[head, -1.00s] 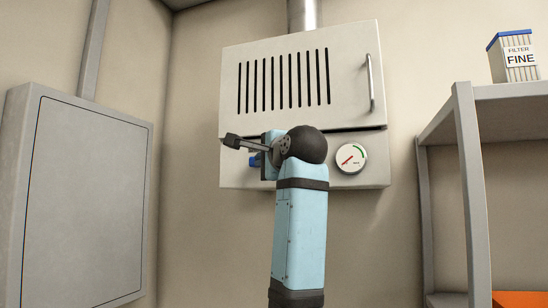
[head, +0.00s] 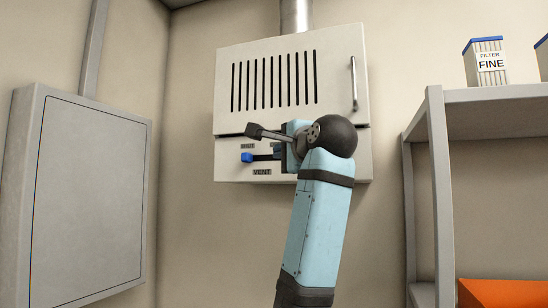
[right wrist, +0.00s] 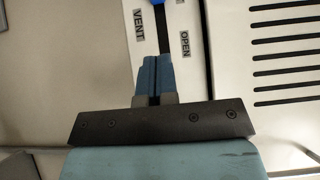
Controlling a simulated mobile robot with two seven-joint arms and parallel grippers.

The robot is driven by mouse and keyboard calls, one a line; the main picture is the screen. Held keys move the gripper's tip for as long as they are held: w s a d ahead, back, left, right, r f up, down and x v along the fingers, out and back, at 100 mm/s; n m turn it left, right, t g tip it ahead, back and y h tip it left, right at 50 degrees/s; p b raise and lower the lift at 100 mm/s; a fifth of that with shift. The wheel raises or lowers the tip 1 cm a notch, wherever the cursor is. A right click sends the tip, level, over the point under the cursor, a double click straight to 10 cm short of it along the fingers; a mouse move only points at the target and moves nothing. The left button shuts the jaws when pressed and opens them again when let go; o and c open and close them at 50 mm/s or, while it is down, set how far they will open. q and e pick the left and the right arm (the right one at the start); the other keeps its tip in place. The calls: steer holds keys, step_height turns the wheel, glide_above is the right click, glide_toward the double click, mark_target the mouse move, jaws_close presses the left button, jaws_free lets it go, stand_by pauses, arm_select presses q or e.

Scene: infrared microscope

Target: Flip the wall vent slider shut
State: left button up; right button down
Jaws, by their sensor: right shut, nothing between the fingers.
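The vent slider is a blue knob (head: 247,157) at the left end of a dark horizontal slot on the lower strip of the wall cabinet. A small label sits above it, hard to read, and a VENT label (head: 262,172) below. My right gripper (head: 284,151) is shut and empty, to the right of the knob and apart from it, in front of the slot's right part. In the right wrist view, its closed fingers (right wrist: 157,62) point along the dark slot toward the knob (right wrist: 158,2) at the top edge, near the OPEN label (right wrist: 185,44). My left gripper is out of view.
The cabinet (head: 335,75) has a slotted door with a vertical handle (head: 354,84). A grey wall box (head: 85,190) stands at the left. At the right is a shelf (head: 490,93) with a FINE filter box (head: 486,64) and an orange object (head: 500,292) below.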

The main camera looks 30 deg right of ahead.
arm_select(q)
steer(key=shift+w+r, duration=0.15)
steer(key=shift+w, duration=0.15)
arm_select(e)
steer(key=s, duration=0.3)
steer(key=shift+s, duration=0.3)
steer(key=shift+s, duration=0.1)
